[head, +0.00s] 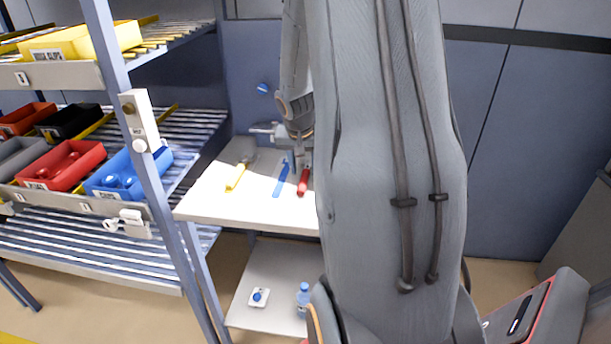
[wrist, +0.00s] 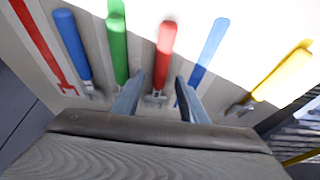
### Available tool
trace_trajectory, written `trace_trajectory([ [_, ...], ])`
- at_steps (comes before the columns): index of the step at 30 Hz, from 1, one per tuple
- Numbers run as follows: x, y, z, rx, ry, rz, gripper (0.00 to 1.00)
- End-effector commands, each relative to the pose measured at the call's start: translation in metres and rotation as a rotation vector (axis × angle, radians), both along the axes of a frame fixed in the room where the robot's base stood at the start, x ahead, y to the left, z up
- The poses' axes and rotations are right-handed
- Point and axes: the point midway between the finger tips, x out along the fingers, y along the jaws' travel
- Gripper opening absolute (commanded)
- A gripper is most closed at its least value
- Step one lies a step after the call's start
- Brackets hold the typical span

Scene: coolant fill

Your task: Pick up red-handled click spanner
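The red-handled click spanner lies on the white bench top, its red handle (head: 303,182) pointing toward the bench's front edge. In the wrist view its red handle (wrist: 165,45) extends beyond my fingertips, and its metal head shows between them. My gripper (wrist: 158,90) is open, with a finger on either side of the spanner's head end and gaps on both sides. I cannot tell how high the fingers are above the bench. In the head view my gripper (head: 298,158) is over the bench's back part, partly hidden by my arm.
A blue-handled tool (wrist: 213,50) lies close to the right finger, and a green-handled one (wrist: 117,40) close to the left. Another blue-handled tool (wrist: 68,35) and a yellow-handled one (wrist: 285,70) lie farther out. A rack with bins (head: 65,165) stands left of the bench (head: 250,208).

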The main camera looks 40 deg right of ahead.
Motion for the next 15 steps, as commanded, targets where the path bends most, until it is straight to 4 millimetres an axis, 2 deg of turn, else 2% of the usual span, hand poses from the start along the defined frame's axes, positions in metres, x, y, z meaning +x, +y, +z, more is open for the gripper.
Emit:
trace_trajectory([
  [6, 0.004, -0.005, -0.019, 0.000, 0.002, 0.001, 0.39],
  [15, 0.005, -0.006, -0.021, 0.000, 0.000, 0.001, 0.39],
])
